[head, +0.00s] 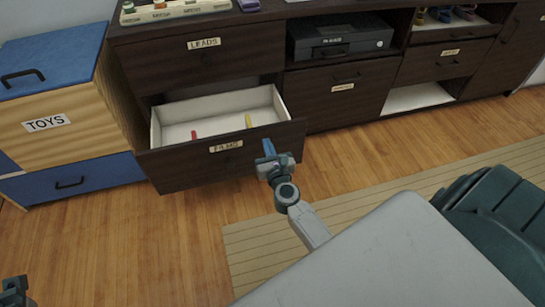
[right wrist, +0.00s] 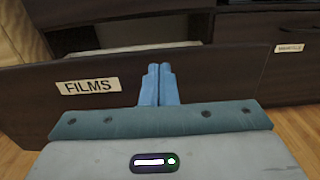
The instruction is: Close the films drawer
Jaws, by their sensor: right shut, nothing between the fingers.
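The films drawer (head: 222,157) is pulled out of the dark wood cabinet, below the drawer labelled LEADS. Its white inside shows a red item (head: 194,135) and a yellow item (head: 248,120). My right gripper (head: 269,148) is shut and empty at the right part of the drawer front. In the right wrist view its blue fingers (right wrist: 157,84) are together, in front of the drawer front (right wrist: 200,75) and right of the FILMS label (right wrist: 88,86). I cannot tell whether the fingertips touch the front. My left gripper (head: 14,290) shows only partly at the lower left corner.
The LEADS drawer (head: 205,62) above is shut. A black case (head: 340,38) sits in an open shelf to the right. A TOYS box (head: 60,120) with a blue lid stands at the left. A striped rug (head: 250,245) and bare wood floor (head: 170,240) lie in front.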

